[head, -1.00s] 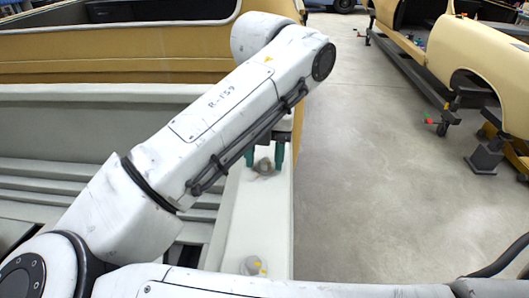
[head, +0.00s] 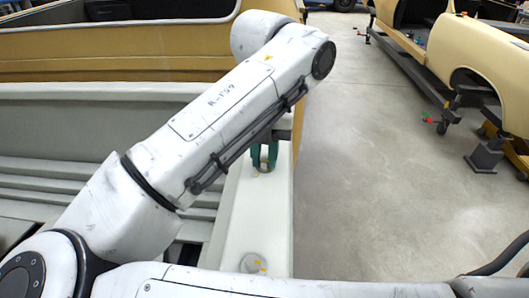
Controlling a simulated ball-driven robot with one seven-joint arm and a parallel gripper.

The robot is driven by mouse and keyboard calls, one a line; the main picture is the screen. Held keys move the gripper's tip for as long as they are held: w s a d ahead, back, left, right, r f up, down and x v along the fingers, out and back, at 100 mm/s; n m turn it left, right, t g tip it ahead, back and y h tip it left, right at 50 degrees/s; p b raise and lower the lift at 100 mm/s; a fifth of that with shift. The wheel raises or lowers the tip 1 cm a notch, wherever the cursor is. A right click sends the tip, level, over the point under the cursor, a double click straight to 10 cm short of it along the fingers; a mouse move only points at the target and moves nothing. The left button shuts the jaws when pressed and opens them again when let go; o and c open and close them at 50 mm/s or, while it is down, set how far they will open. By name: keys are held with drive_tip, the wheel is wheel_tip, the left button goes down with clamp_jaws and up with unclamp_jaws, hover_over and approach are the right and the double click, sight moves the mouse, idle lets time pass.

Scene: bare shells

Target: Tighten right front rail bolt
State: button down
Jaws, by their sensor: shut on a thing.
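A pale rail (head: 236,222) runs away from me at the middle of the head view, along the right side of the car shell. My gripper (head: 265,166), with green fingers, is over the rail's far part, below my white arm. Its fingers are shut on a small grey bolt (head: 264,169) on the rail top; the fingers hide most of it. A second round grey bolt (head: 253,264) with yellow marks sits on the rail nearer to me, apart from the gripper. My arm covers part of the rail.
A yellow car shell (head: 140,48) fills the back left. Another yellow shell (head: 470,60) stands on a wheeled dark frame (head: 405,58) at the right, with a grey stand (head: 485,155) beside it. The concrete floor between them is clear.

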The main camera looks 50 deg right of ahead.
drive_tip(key=shift+f+b, duration=0.15)
drive_tip(key=shift+b, duration=0.45)
drive_tip(key=shift+f+m+b, duration=0.1)
drive_tip(key=shift+m+b, duration=0.3)
drive_tip(key=shift+b, duration=0.15)
drive_tip(key=m+b, duration=0.2)
drive_tip(key=b, duration=0.2)
drive_tip(key=shift+w+f, duration=0.1)
drive_tip(key=shift+f, duration=0.05)
drive_tip(key=m+b, duration=0.4)
drive_tip(key=b, duration=0.2)
drive_tip(key=shift+m, duration=0.4)
drive_tip(key=m+b, duration=0.2)
drive_tip(key=m, duration=0.1)
drive_tip(key=m+b, duration=0.1)
drive_tip(key=shift+r+m, duration=0.3)
drive_tip(key=m+b, duration=0.2)
drive_tip(key=m, duration=0.3)
drive_tip(key=shift+r, duration=0.15)
drive_tip(key=shift+m, duration=0.3)
drive_tip(key=c, duration=1)
unclamp_jaws()
